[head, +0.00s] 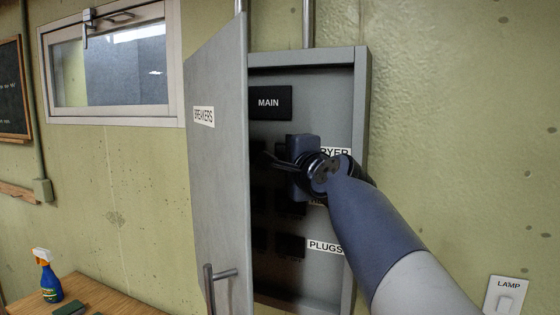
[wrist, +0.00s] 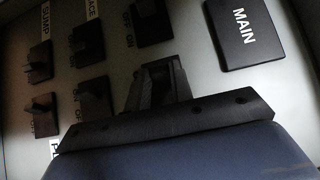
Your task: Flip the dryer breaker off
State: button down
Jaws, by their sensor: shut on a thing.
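The breaker panel (head: 361,120) is open on the wall, with the black MAIN block (head: 269,103) at its top. My gripper (head: 272,160) is inside the panel, level with the partly covered DRYER label (head: 335,152). It is shut on the dryer breaker's lever, the upper one of the right column. In the wrist view my gripper (wrist: 160,78) covers this breaker, so its lever position and ON/OFF marks are hidden. Other breakers show in the wrist view, one (wrist: 152,20) with OFF and ON marks, near the MAIN block (wrist: 241,32).
The open panel door (head: 218,150) with a BREAKERS label and a bar handle (head: 219,275) stands close left of my gripper. The PLUGS label (head: 325,246) is lower in the panel. A LAMP switch (head: 506,296) is at lower right. A spray bottle (head: 48,278) stands on a wooden table.

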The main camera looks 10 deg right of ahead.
jog(key=shift+s+d+f+n+g+y+b, duration=0.1)
jog(key=shift+d+n+g+y+b, duration=0.25)
jog(key=shift+n+y+b, duration=0.5)
jog(key=shift+s+d+r+n+g+y+b, duration=0.1)
jog(key=shift+d+n+g+y+b, duration=0.3)
jog(key=shift+y+b, duration=0.85)
jog(key=shift+s+d+f+n+g+y+b, duration=0.15)
jog(key=shift+n+g+y+b, duration=0.1)
jog(key=shift+n+y+b, duration=0.75)
jog(key=c, duration=1.2)
grip_release()
jog(key=shift+m, duration=0.25)
jog(key=shift+c, duration=0.2)
jog(key=b+v, duration=0.3)
jog(key=v, duration=0.7)
jog(key=shift+s, duration=0.4)
